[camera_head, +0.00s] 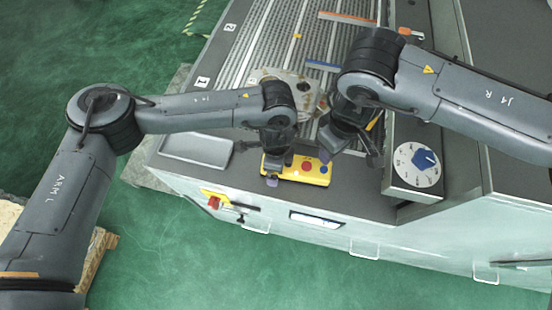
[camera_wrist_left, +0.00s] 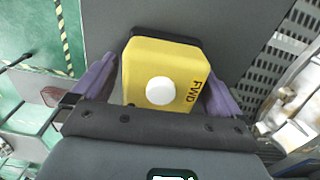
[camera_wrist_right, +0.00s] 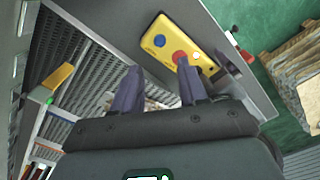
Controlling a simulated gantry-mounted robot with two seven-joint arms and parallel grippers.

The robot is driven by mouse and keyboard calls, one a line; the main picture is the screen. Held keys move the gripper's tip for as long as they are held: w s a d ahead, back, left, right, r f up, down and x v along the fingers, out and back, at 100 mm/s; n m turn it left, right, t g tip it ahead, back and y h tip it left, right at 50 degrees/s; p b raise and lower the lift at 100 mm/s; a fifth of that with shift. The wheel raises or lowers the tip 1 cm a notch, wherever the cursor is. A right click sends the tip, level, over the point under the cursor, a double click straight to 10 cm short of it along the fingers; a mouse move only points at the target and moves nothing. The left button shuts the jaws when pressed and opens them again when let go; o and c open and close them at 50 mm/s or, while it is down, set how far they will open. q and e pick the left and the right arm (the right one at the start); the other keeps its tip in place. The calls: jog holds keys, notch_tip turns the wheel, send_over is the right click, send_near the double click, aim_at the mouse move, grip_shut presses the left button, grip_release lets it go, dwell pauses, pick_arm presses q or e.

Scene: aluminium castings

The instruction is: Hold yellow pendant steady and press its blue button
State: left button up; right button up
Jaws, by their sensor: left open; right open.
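The yellow pendant (camera_head: 297,176) lies on the grey front ledge of the machine. Its blue button (camera_wrist_right: 160,40) and red button (camera_wrist_right: 180,57) show in the right wrist view. In the left wrist view the pendant's end (camera_wrist_left: 150,55) shows a white button (camera_wrist_left: 160,91) and the letters FWD. My left gripper (camera_head: 272,176) is open at the pendant's left end, with its fingers (camera_wrist_left: 163,80) on either side of it; contact cannot be told. My right gripper (camera_wrist_right: 156,68) is open and empty, its fingertips near the pendant's blue-button end; height above it is unclear.
A grey dial panel with a blue knob (camera_head: 425,159) stands right of the pendant. A shallow tray (camera_head: 197,149) is at the left. A casting (camera_head: 262,76) lies on the slotted bed behind my arms. A red switch (camera_head: 214,202) is on the front face.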

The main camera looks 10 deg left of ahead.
pick_arm(q)
jog(key=shift+f, duration=0.1)
jog(key=c, duration=1.4)
pick_arm(e)
jog(key=shift+c, duration=0.3)
pick_arm(q)
jog(key=shift+o, duration=0.2)
pick_arm(e)
grip_shut()
dwell(0.4)
